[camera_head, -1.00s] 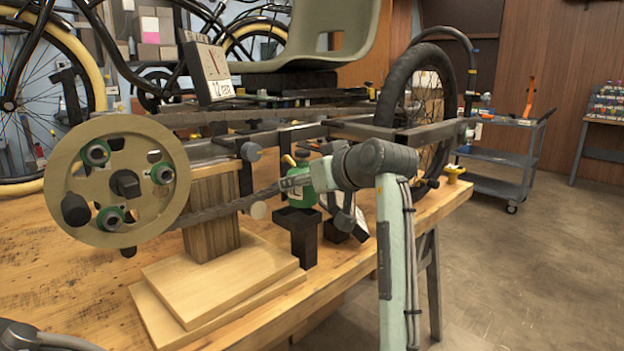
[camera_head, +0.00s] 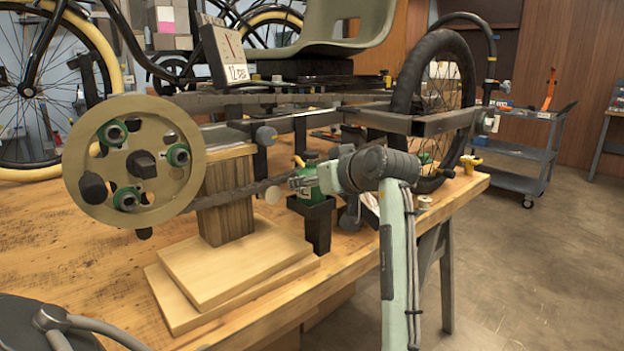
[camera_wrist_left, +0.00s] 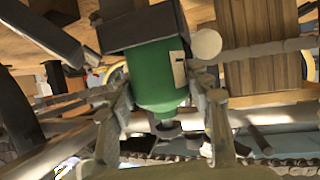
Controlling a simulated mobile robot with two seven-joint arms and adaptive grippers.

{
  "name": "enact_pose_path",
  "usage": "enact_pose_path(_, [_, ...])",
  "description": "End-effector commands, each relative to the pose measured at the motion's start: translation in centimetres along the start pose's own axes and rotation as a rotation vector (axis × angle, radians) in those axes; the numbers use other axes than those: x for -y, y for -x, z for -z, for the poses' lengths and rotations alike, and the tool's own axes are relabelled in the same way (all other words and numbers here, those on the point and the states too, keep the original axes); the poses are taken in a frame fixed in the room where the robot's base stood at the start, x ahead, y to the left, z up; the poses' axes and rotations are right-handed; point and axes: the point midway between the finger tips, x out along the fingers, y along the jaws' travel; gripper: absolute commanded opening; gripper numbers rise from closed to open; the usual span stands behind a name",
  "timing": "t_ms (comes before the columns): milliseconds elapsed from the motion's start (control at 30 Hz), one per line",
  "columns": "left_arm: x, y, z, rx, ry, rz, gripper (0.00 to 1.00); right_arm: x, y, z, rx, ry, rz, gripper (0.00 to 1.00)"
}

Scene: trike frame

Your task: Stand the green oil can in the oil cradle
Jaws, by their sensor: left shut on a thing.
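The green oil can (camera_head: 309,170) is upright at the top of the black oil cradle (camera_head: 318,227), near the bench's front edge. Its lower end meets the cradle's square cup, and the cup walls hide its base. My left gripper (camera_head: 301,184) is shut on the can, with its pale arm in front on the right. In the left wrist view, which is upside down, the can (camera_wrist_left: 155,75) is between the two fingers (camera_wrist_left: 163,108). The dark cradle cup (camera_wrist_left: 140,28) surrounds its base end there. I cannot tell whether the base touches the cup's floor. My right gripper is not in view.
A wooden post (camera_head: 229,195) on stacked boards (camera_head: 235,260) and the large tan disc (camera_head: 134,160) are left of the cradle. The trike's bars (camera_head: 420,122) pass behind and above the can. The black wheel (camera_head: 440,100) is to the right. Open floor (camera_head: 530,280) lies front right.

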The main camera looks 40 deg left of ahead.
Motion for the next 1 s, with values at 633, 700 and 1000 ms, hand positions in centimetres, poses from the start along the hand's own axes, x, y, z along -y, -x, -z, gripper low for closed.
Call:
enact_pose_path(633, [0.0, -0.4, -0.9, -0.001, 0.0, 0.0, 0.05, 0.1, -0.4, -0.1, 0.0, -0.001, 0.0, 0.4])
enact_pose_path(700, [0.0, -0.4, -1.0, -0.002, 0.0, 0.0, 0.05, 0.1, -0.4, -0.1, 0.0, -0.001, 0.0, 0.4])
enact_pose_path(1000, [0.0, -0.4, -1.1, -0.001, 0.0, 0.0, 0.55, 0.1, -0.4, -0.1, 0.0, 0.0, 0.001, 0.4])
